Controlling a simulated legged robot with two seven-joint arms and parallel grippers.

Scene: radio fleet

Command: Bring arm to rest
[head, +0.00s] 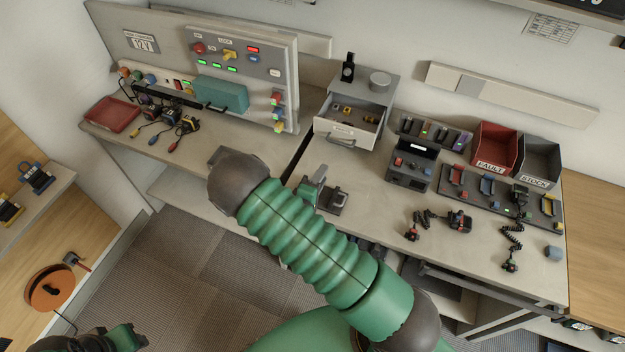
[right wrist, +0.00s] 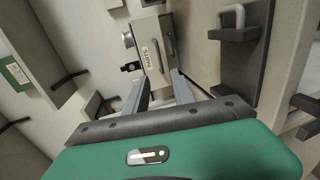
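My right arm (head: 310,236), green and ribbed with dark joints, reaches from the bottom right over the front of the bench. My right gripper (head: 314,186) is partly hidden behind it, near the bench's front edge and below the drawer unit. In the right wrist view my right gripper (right wrist: 160,78) has its two grey fingers apart with nothing between them. Beyond them is the drawer front (right wrist: 152,55) labelled PARTS, with its handle. A green and dark part of my left arm (head: 105,341) shows at the bottom left; its fingers cannot be made out.
A dark stand with a grey loop (head: 336,200) is right beside the right gripper. The drawer unit (head: 345,122) has its drawer open. Radios, a charger strip, a red FAULT bin (head: 495,150) and a grey STOCK bin (head: 540,160) fill the right. A red tray (head: 112,114) sits left.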

